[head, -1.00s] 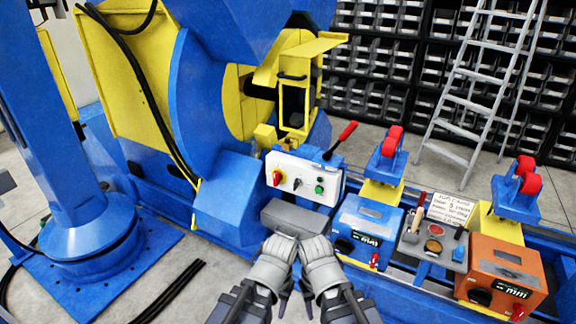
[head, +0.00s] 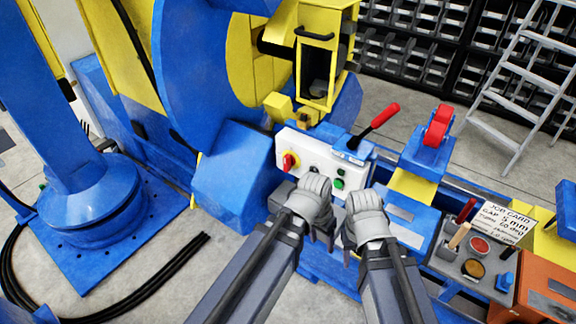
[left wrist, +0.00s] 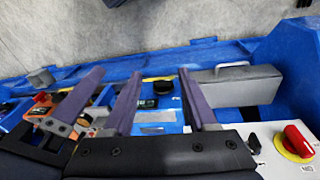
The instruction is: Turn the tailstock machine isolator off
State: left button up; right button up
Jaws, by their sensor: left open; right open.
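A red rotary isolator knob on a yellow plate (head: 290,161) sits at the left end of a white control panel (head: 284,143). The knob also shows at the right edge of the left wrist view (left wrist: 299,141). My left gripper (head: 322,232) is open and empty, in front of the panel's lower edge, to the right of and below the knob. It is apart from the knob. Its two fingers (left wrist: 158,80) show in the left wrist view with nothing between them. My right gripper (head: 350,250) is open and empty beside it to the right.
The panel also bears a black selector and green buttons (head: 339,183). A red-tipped lever (head: 380,118) rises behind it. A grey box with a handle (left wrist: 235,85) lies below the panel.

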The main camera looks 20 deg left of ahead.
pick_arm(q)
jog(key=w+f+m+t+h+b, duration=0.1)
jog(key=w+f+t+h+b, duration=0.1)
jog(key=w+f+h+b, duration=0.35)
jog(key=n+t+y+b, duration=0.1)
jog(key=n+t+b, duration=0.1)
jog(key=t+b, duration=1.45)
send_near(285, 162)
jog(key=w+r+g+b, duration=0.2)
jog(key=shift+x, duration=3.8)
jog(key=shift+d+f, duration=0.15)
pick_arm(e)
notch_tip(285, 162, down, 26)
pick_arm(q)
jog(key=shift+s, duration=0.1)
pick_arm(e)
jog(key=shift+s, duration=0.1)
pick_arm(q)
grip_shut()
